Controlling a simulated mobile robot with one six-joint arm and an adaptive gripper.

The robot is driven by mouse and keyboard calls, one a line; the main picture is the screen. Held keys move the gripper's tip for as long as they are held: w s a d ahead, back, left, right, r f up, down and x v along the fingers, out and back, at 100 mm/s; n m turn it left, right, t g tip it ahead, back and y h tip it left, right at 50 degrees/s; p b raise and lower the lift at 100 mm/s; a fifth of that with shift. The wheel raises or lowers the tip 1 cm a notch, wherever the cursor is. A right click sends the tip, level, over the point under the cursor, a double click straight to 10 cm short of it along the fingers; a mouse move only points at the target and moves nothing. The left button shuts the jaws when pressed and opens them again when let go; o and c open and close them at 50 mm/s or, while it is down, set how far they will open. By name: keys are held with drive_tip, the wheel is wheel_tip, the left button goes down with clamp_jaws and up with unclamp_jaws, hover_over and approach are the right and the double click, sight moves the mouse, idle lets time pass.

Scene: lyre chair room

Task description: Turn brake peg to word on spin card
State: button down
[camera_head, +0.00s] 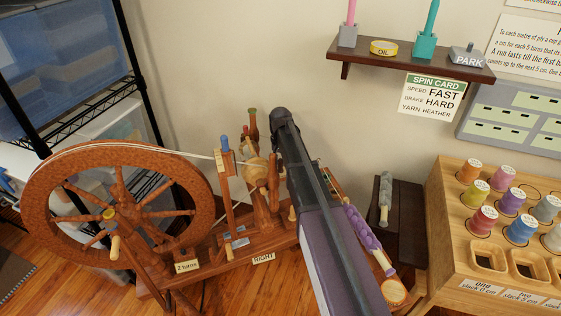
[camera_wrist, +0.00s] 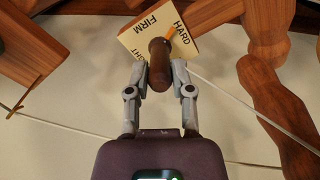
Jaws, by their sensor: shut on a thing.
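The spin card (camera_head: 433,96) hangs under the shelf in the head view and reads SPEED FAST, BRAKE HARD, YARN HEATHER. In the wrist view, the dark brown brake peg (camera_wrist: 159,62) stands between the two fingers of my gripper (camera_wrist: 160,72), which is shut on it. My arm hides the gripper and peg in the head view.
The spinning wheel (camera_head: 115,215) stands left, with its drive cord running toward my arm. A shelf (camera_head: 410,60) holds an oil tin (camera_head: 383,48) and a PARK block (camera_head: 467,56). A wooden spool rack (camera_head: 450,210) stands right. White cords cross behind my gripper.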

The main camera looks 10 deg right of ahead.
drive_tip(key=shift+s, duration=0.1)
drive_tip(key=c, duration=0.5)
unclamp_jaws()
drive_tip(key=shift+n, duration=0.4)
